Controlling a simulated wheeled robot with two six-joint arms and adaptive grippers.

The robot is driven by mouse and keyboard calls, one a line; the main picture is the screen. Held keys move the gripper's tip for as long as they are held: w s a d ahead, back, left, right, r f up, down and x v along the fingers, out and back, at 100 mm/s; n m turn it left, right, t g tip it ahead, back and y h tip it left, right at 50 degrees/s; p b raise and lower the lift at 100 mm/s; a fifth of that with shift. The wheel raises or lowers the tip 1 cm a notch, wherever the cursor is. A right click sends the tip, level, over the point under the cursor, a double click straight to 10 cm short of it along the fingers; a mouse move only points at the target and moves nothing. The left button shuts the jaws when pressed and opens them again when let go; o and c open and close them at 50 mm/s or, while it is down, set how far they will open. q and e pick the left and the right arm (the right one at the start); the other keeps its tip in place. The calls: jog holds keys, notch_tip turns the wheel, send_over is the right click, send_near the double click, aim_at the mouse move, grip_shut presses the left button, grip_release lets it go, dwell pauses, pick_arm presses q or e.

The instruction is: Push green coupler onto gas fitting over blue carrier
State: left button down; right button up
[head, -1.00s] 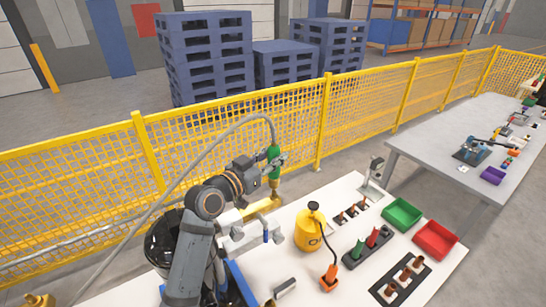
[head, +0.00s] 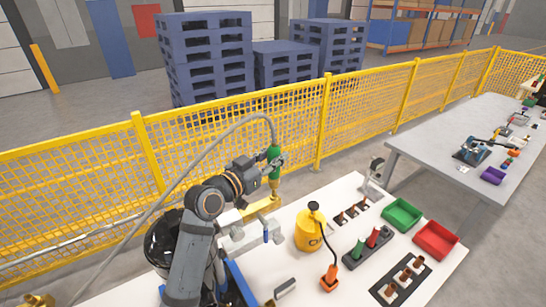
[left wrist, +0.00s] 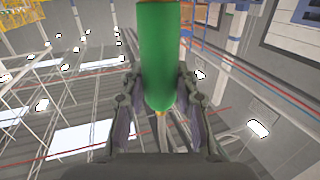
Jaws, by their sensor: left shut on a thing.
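The green coupler (head: 274,155) is upright at the end of a grey hose, over the far left corner of the white table. My left gripper (head: 275,163) is shut on it from the side. In the left wrist view, the green coupler (left wrist: 159,50) stands between the two fingers (left wrist: 160,105). The brass gas fitting (head: 275,187) rises from a yellow bar just below the coupler, in line with it; I cannot tell how far they overlap. A blue frame part (head: 241,284), perhaps the carrier, shows beside my arm. My right gripper is out of view.
A yellow canister (head: 310,232) stands right of my left arm. Green (head: 402,214) and red (head: 436,240) bins and several small holders fill the table's right side. A yellow mesh fence (head: 220,140) runs behind. The grey hose (head: 178,181) arches over my arm.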

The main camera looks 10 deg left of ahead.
aim_at(271, 180)
pick_arm(q)
jog(key=shift+f+b, duration=1.8)
jog(key=shift+f, duration=0.2)
jog(key=c, duration=0.9)
grip_release()
jog(key=shift+r, duration=0.1)
jog(key=shift+c, duration=0.2)
jog(key=shift+s+a, duration=0.2)
jog(key=shift+s, duration=0.15)
jog(key=v, duration=0.6)
jog(key=shift+s, duration=0.35)
jog(key=shift+a, duration=0.15)
